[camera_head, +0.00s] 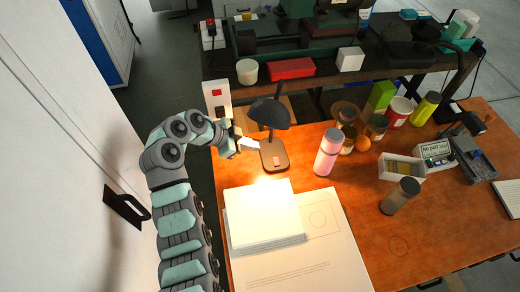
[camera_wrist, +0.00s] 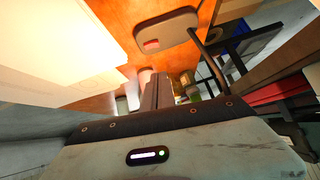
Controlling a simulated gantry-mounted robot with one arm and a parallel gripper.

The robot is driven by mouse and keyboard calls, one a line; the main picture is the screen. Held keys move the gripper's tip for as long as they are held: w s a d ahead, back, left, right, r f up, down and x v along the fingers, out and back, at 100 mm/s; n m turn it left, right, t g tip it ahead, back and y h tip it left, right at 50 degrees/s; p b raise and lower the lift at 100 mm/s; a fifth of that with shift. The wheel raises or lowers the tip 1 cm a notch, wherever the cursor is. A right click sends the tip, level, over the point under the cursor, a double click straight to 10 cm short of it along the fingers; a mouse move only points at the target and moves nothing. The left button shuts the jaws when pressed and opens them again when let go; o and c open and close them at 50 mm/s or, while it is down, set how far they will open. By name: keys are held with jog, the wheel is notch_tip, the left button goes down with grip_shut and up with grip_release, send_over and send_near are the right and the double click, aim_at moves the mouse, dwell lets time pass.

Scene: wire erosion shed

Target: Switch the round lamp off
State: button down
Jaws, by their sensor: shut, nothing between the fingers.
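The round lamp (camera_head: 270,112) is a dark desk lamp with a domed shade, a thin stem and a brown base (camera_head: 274,163). It appears lit: a bright warm glow falls on the papers and table in front of it. In the wrist view its base (camera_wrist: 178,27) lies at the top, with a small red switch (camera_wrist: 151,44) on it. My gripper (camera_head: 256,146) is shut and empty, just left of the lamp's base and below the shade. In the wrist view its closed fingers (camera_wrist: 158,88) point toward the base; I cannot tell whether they touch it.
A stack of white paper (camera_head: 262,215) lies in front of the lamp. A dark bench (camera_head: 320,85) is behind.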

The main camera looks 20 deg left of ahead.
send_over(276, 158)
jog(key=s+a, duration=0.2)
jog(key=s, duration=0.1)
jog(key=f, duration=0.6)
jog(key=shift+w+d+f, duration=0.1)
jog(key=shift+w+d, duration=0.05)
jog(key=shift+d, duration=0.05)
jog(key=shift+w+f+b, duration=0.25)
jog(key=shift+f+b, duration=0.05)
jog(key=shift+f, duration=0.9)
jog(key=shift+w+a+f, duration=0.1)
jog(key=shift+a+f, duration=0.1)
jog(key=shift+f, duration=0.6)
